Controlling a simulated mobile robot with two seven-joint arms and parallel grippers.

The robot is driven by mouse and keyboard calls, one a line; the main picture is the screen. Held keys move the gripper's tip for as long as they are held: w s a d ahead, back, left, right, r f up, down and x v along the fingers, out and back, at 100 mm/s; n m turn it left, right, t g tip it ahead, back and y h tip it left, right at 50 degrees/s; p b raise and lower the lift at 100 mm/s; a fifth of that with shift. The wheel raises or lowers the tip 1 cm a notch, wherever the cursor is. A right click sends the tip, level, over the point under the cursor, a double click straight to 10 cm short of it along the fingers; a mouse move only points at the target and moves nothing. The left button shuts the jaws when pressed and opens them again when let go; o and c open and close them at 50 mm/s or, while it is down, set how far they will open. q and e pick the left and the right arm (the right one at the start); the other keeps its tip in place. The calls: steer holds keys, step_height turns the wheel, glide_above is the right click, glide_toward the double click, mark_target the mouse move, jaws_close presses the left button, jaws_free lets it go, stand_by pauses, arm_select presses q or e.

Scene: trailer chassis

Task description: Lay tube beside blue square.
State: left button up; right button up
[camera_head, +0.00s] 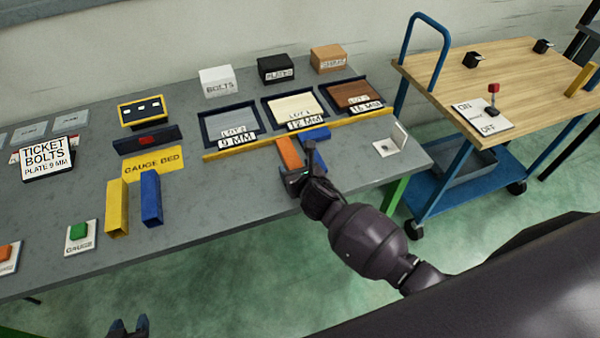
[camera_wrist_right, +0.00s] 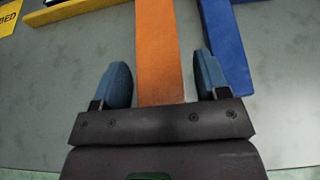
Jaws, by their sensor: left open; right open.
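An orange tube (camera_head: 288,152) lies on the grey bench, running down from the yellow rail. An L-shaped blue piece (camera_head: 315,134), apparently the blue square, lies to its right; its long arm also shows in the right wrist view (camera_wrist_right: 226,45). The tube and this arm are apart, with bare bench between them. My right gripper (camera_head: 306,178) is at the tube's near end. In the right wrist view its open fingers (camera_wrist_right: 163,78) stand either side of the orange tube (camera_wrist_right: 158,40), with gaps. My left gripper (camera_head: 129,327) is open and empty at the bottom left, off the bench.
A yellow rail (camera_head: 300,134) runs before three lot trays. A yellow block (camera_head: 117,207) and a blue block (camera_head: 151,198) stand left, below the gauge bed plate (camera_head: 153,163). A white bracket (camera_head: 388,147) is near the right edge. Bare bench lies between the blue block and tube.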

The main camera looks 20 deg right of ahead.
steer(key=p+v, duration=0.1)
steer(key=v, duration=1.1)
steer(key=shift+p, duration=0.4)
steer(key=s+d+f+m, duration=0.2)
steer(key=s+d+m, duration=0.3)
steer(key=m, duration=1.2)
steer(key=s+d+f+m+g, duration=0.1)
steer(key=s+d+f+m, duration=0.2)
steer(key=s+m, duration=0.7)
steer(key=d+m, duration=0.2)
steer(key=m, duration=0.6)
steer(key=shift+s+d+f+g+h, duration=0.2)
steer(key=shift+g+h, duration=0.1)
